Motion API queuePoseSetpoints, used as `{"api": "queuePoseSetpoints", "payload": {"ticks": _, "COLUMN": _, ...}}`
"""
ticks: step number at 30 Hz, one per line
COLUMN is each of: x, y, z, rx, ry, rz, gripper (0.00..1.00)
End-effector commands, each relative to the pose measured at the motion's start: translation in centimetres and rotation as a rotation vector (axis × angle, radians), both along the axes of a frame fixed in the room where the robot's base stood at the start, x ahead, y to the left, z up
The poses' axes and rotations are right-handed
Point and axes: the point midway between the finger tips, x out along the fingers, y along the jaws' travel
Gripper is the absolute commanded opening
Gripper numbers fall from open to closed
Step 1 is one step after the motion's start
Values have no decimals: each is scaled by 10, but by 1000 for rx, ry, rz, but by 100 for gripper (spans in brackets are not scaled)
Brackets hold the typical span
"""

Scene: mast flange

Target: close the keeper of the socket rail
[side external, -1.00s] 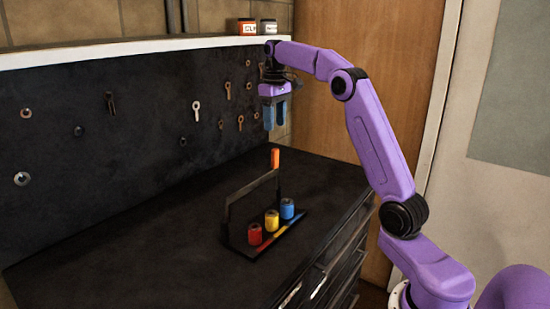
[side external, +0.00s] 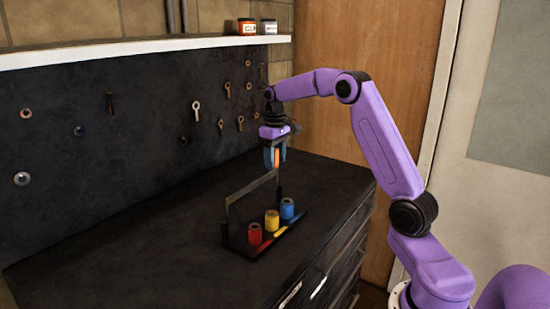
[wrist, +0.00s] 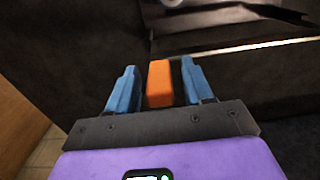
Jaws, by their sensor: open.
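The socket rail (side external: 232,241) is a dark tray on the bench top. It holds a red socket (side external: 255,234), a yellow socket (side external: 272,220) and a blue socket (side external: 287,209) in a row, with matching color strips in front. The keeper (side external: 252,188), a thin dark bar frame, stands raised behind the sockets. An orange tab (side external: 276,158) sticks up at its far end. My gripper (side external: 276,163) points down and is open at the tab. In the wrist view the orange tab (wrist: 159,84) stands between the two blue fingers, with a small gap on each side.
A dark pegboard (side external: 90,140) with hanging keys and rings stands behind the bench. A white shelf (side external: 130,50) with two jars runs above it. The bench top (side external: 120,260) is clear around the rail. Drawers are along its front.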

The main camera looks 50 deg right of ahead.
Motion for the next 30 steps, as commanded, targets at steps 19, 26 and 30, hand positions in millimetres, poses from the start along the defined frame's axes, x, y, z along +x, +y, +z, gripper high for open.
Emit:
{"api": "queuePoseSetpoints", "payload": {"ticks": 19, "x": -2, "y": 0, "z": 1, "rx": 0, "ry": -11, "rz": 0, "gripper": 0}}
{"api": "queuePoseSetpoints", "payload": {"ticks": 26, "x": -10, "y": 0, "z": 1, "rx": 1, "ry": -71, "rz": 0, "gripper": 0}}
{"api": "queuePoseSetpoints", "payload": {"ticks": 30, "x": -18, "y": 0, "z": 1, "rx": 0, "ry": -139, "rz": 0, "gripper": 0}}
